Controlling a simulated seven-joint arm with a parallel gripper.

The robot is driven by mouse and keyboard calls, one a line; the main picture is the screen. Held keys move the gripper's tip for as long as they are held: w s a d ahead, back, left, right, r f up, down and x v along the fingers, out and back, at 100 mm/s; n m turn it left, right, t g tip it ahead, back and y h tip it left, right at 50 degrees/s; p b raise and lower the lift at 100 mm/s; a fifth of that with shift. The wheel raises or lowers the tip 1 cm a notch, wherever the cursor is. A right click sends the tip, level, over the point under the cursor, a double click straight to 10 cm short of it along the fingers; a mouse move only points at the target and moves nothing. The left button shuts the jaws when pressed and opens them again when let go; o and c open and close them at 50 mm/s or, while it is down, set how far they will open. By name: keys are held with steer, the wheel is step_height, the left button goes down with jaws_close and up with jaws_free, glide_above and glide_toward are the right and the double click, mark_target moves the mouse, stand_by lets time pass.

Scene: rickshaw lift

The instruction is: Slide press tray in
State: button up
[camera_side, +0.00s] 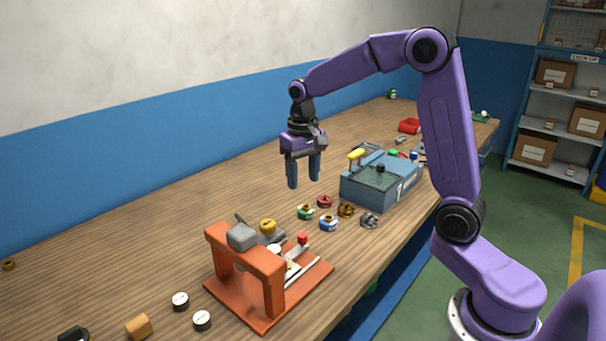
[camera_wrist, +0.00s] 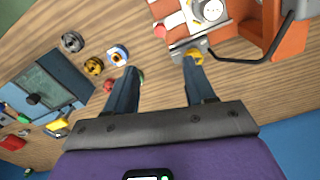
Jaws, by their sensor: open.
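The orange press (camera_side: 219,251) stands near the front of the bench, with a grey head block (camera_side: 242,236) on its bridge. A pale tray (camera_side: 300,268) with rails sticks out from under the bridge on the right. A red knob (camera_side: 303,239) stands at its far end, and a round white-topped piece (camera_side: 273,249) sits on it. In the wrist view the tray (camera_wrist: 178,21) and red knob (camera_wrist: 160,31) show at the top. My gripper (camera_side: 303,182) is open and empty, pointing down above the bench behind the press.
Several small coloured rings (camera_side: 328,223) lie right of the press. A blue-grey box (camera_side: 380,184) with a dark lid stands behind them. White-topped discs (camera_side: 201,320) and a tan block (camera_side: 139,326) lie at front left. The bench left of my gripper is clear.

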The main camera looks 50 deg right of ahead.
mark_target(301, 235)
steer(key=shift+w+r, duration=0.15)
steer(key=shift+w, duration=0.05)
step_height(301, 235, down, 17)
steer(key=shift+f, duration=0.2)
stand_by(0.6)
jaws_close()
steer(key=shift+a, duration=0.1)
